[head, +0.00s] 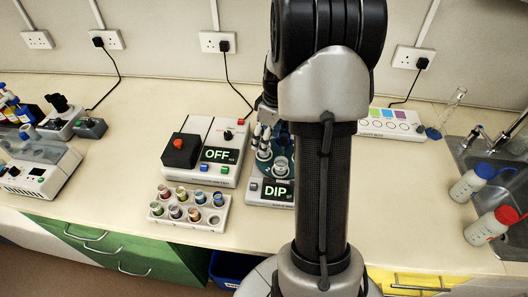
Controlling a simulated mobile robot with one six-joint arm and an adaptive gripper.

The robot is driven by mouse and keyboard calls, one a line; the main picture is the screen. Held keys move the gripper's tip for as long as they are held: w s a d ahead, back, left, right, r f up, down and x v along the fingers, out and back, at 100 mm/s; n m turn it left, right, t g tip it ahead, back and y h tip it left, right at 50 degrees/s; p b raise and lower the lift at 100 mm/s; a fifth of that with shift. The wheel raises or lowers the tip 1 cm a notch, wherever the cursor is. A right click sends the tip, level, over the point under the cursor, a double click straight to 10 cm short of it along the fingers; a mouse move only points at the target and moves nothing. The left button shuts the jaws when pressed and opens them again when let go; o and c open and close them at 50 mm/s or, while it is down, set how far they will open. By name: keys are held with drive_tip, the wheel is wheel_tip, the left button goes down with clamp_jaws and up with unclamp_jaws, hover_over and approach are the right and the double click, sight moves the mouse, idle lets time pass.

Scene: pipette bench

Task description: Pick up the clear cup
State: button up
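A small clear cup (281,165) appears to stand on the round dark platform of the device with the DIP display (277,191), just left of my arm. A second clear round vessel may stand beside it at the left, but it is too small to be sure. My gripper (266,112) is at the back of the bench, above and behind this device. My own arm hides much of it, and its fingers cannot be made out clearly. I see nothing held in it.
A white device with an OFF display (217,155) and a rack of several coloured vials (190,208) stand left of the cup. A panel with coloured patches (391,122), a glass flask (446,115), two capped bottles and a sink (485,160) are at right. Bare bench lies between.

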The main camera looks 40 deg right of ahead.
drive_tip(key=f+b, duration=0.1)
drive_tip(key=f, duration=0.1)
drive_tip(key=w+f+b, duration=0.1)
drive_tip(key=f, duration=0.2)
drive_tip(key=shift+w, duration=0.1)
drive_tip(key=shift+c, duration=0.3)
drive_tip(key=c, duration=1.1)
drive_tip(key=shift+o, duration=0.2)
drive_tip(key=shift+r, duration=0.15)
